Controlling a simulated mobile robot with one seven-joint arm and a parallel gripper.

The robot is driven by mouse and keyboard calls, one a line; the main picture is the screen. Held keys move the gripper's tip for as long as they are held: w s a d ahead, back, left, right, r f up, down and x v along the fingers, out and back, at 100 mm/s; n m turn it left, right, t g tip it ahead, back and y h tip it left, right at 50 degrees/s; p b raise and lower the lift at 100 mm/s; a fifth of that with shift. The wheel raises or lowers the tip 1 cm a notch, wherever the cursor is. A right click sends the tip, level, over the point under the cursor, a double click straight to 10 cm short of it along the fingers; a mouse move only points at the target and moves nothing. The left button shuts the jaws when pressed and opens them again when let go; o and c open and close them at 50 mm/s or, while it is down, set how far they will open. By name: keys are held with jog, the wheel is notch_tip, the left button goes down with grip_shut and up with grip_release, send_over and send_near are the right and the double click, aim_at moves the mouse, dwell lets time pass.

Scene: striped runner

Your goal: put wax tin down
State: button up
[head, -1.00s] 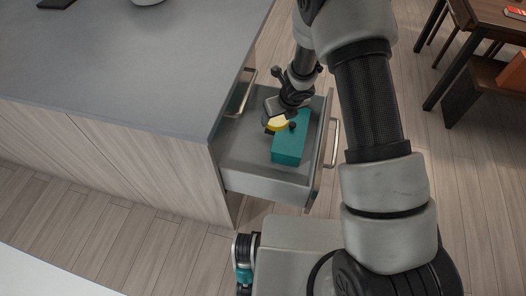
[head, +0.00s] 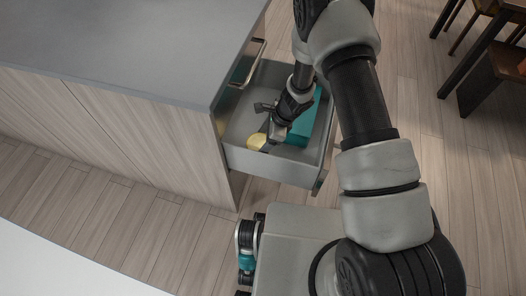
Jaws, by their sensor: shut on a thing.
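The wax tin (head: 257,141) is a small yellow thing in the head view, inside the open grey drawer (head: 262,167) near its front left part. My gripper (head: 266,137) is shut on it, reaching down into the drawer from above. Whether the tin touches the drawer floor I cannot tell. My gripper and wrist hide part of the tin.
A teal box (head: 304,127) lies in the drawer to the right of my gripper, partly hidden by my wrist. The grey counter (head: 120,45) stands at the left, with a metal handle (head: 248,62) by the drawer. A wooden chair (head: 490,80) is at the far right.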

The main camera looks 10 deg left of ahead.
jog(key=shift+f+b, duration=0.6)
jog(key=shift+f, duration=2.8)
jog(key=shift+f, duration=0.2)
jog(key=o, duration=0.8)
jog(key=shift+r, duration=0.1)
jog(key=shift+o, duration=0.2)
jog(key=shift+r, duration=0.2)
jog(key=p+v, duration=0.2)
jog(key=v, duration=1)
jog(key=shift+p, duration=0.3)
